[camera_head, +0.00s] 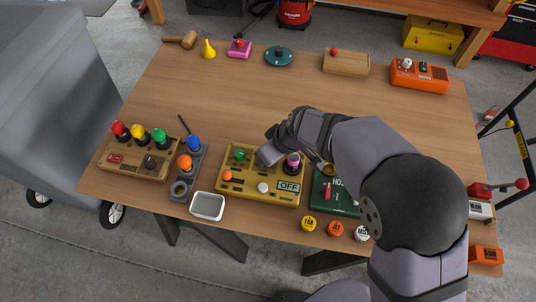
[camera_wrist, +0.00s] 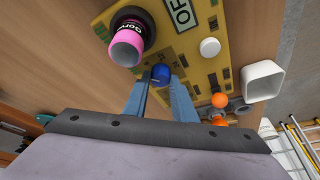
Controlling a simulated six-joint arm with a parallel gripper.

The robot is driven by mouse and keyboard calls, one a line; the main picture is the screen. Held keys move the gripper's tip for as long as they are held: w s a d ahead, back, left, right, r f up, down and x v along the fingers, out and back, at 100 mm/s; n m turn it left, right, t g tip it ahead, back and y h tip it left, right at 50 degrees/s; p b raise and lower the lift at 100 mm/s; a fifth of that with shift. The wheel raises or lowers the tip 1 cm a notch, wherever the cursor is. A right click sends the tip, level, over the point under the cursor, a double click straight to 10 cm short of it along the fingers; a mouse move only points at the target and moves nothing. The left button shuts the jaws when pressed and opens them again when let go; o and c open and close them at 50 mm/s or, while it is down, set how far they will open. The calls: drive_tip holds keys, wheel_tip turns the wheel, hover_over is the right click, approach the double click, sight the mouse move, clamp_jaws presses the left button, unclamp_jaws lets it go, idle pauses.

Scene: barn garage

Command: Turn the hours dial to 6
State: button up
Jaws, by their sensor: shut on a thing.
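My gripper (camera_head: 268,155) is low over the yellow panel (camera_head: 240,190) in the head view. In the wrist view its two fingers (camera_wrist: 160,82) are closed around a small blue knob (camera_wrist: 160,74) on that panel. No numbers show at the knob, so its setting cannot be read. A pink-topped black knob (camera_wrist: 126,42) stands beside it, and an "OFF" display (camera_head: 289,187) is on the same panel. A green panel (camera_head: 320,203) to the right has lettering starting "HO"; my arm hides part of it.
The yellow panel also carries a white button (camera_head: 263,187), an orange knob (camera_head: 227,175) and a green knob (camera_head: 239,154). A white tray (camera_head: 207,206) and a grey post board (camera_head: 180,189) are left. Several round caps (camera_head: 335,228) lie at the front. The table's middle back is clear.

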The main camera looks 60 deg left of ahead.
drive_tip(key=shift+r+m+t+p, duration=0.1)
drive_tip(key=shift+m+t+p, duration=0.5)
drive_tip(key=shift+m, duration=0.6)
drive_tip(key=o, duration=1)
drive_tip(key=shift+o, duration=0.2)
drive_tip(key=b+v, duration=0.1)
drive_tip(key=v, duration=0.6)
drive_tip(key=shift+d, duration=0.15)
